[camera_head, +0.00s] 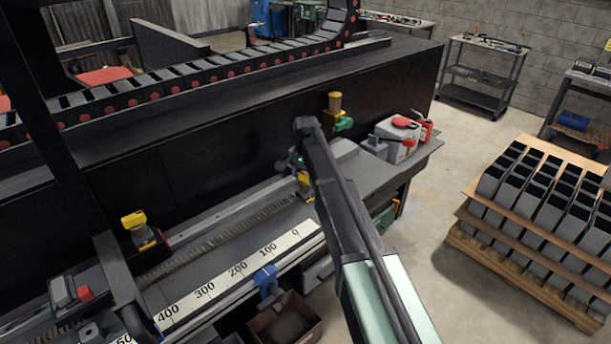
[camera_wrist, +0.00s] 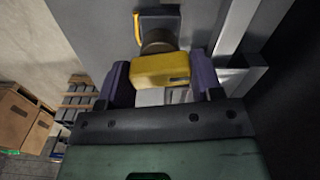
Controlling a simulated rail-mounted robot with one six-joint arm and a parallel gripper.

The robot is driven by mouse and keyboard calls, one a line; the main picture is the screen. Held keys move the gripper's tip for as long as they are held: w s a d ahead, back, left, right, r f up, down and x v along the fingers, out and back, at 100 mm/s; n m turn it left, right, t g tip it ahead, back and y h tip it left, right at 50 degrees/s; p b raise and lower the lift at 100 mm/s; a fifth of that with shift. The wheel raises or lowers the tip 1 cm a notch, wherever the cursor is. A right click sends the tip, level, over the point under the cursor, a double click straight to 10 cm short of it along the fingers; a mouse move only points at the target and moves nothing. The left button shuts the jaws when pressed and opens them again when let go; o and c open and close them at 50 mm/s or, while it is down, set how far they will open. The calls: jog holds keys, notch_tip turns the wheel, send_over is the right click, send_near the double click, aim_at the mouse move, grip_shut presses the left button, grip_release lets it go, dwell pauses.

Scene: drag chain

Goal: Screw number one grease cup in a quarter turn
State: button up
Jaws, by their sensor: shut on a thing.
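A yellow cap (camera_wrist: 160,70) sits on a round brass-brown body (camera_wrist: 157,41) in the wrist view; I take it for the grease cup. My gripper (camera_wrist: 160,82) has one purple finger on each side of the cap and is shut on it. In the head view, yellow shows (camera_head: 305,185) at the end of my arm, by the rail's right end. My arm hides much of it, and the fingers are hard to make out there. No number is legible on the cup.
Another yellow-topped fitting (camera_head: 135,221) stands farther left along the rail. A brass cup with a green part (camera_head: 336,112) is on the dark wall above my gripper. A scale strip (camera_head: 237,268) runs along the front. A grey box and red can (camera_head: 400,138) stand right.

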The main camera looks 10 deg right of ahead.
aim_at(306, 174)
jog(key=shift+m, duration=0.9)
jog(key=o, duration=0.9)
jog(key=shift+r, duration=0.1)
notch_tip(306, 174, up, 11)
jog(key=p, duration=1.1)
jog(key=shift+f, duration=0.2)
